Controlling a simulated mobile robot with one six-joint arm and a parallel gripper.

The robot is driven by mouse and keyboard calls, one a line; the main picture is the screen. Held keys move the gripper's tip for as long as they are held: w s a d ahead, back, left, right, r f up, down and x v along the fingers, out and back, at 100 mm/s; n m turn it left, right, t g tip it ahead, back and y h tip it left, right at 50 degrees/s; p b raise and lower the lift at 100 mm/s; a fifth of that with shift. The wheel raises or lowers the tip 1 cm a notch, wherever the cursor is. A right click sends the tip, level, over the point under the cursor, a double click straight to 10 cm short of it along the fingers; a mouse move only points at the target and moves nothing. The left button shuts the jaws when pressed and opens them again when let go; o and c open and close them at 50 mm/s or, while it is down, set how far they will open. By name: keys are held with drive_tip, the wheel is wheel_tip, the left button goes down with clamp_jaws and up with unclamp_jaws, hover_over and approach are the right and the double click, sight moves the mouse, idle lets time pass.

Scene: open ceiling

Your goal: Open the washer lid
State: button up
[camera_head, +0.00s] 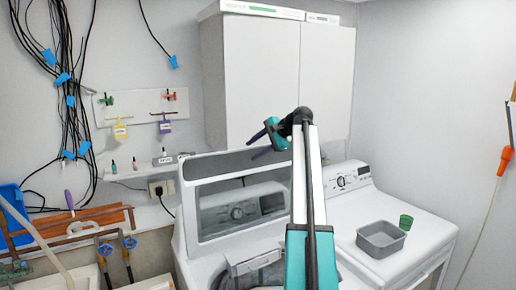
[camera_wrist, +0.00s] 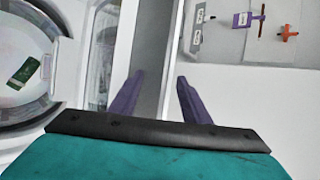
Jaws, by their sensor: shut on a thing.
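The washer (camera_head: 190,268) stands in the middle of the head view, its top opening partly hidden by my arm. Its lid (camera_head: 189,212), a white frame with a clear window, stands raised and close to upright. The washer's control panel shows through the window. My gripper (camera_head: 259,145) is at the lid's top edge, with its purple fingers shut on that edge. In the wrist view the fingers (camera_wrist: 160,76) lie on either side of the lid's grey edge (camera_wrist: 154,45). The round drum opening with a green label is at the left there.
A white dryer (camera_head: 345,213) at the right carries a grey basin (camera_head: 381,238) and a green cup (camera_head: 406,222). White cabinets (camera_head: 265,80) hang above and behind my gripper. A narrow shelf (camera_head: 140,170) with small bottles is at the left wall.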

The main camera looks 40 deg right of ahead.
drive_tip(key=shift+w+r, duration=0.25)
drive_tip(key=shift+w, duration=0.2)
drive_tip(key=shift+w+r, duration=0.2)
drive_tip(key=shift+w, duration=0.25)
drive_tip(key=o, duration=1)
drive_tip(key=shift+f, duration=0.15)
drive_tip(key=shift+s+d, duration=0.1)
drive_tip(key=shift+s, duration=0.05)
drive_tip(key=shift+s+d+r+b, duration=0.3)
drive_tip(key=shift+s+r+b, duration=0.15)
drive_tip(key=shift+b, duration=0.35)
drive_tip(key=b+v, duration=0.1)
drive_tip(key=v, duration=0.3)
drive_tip(key=b+v, duration=0.2)
drive_tip(key=v, duration=0.3)
drive_tip(key=b+v, duration=0.1)
drive_tip(key=v, duration=0.3)
drive_tip(key=shift+s+a+f+b, duration=0.15)
drive_tip(key=shift+s+a+b, duration=0.2)
drive_tip(key=shift+s, duration=0.1)
drive_tip(key=shift+f, duration=0.1)
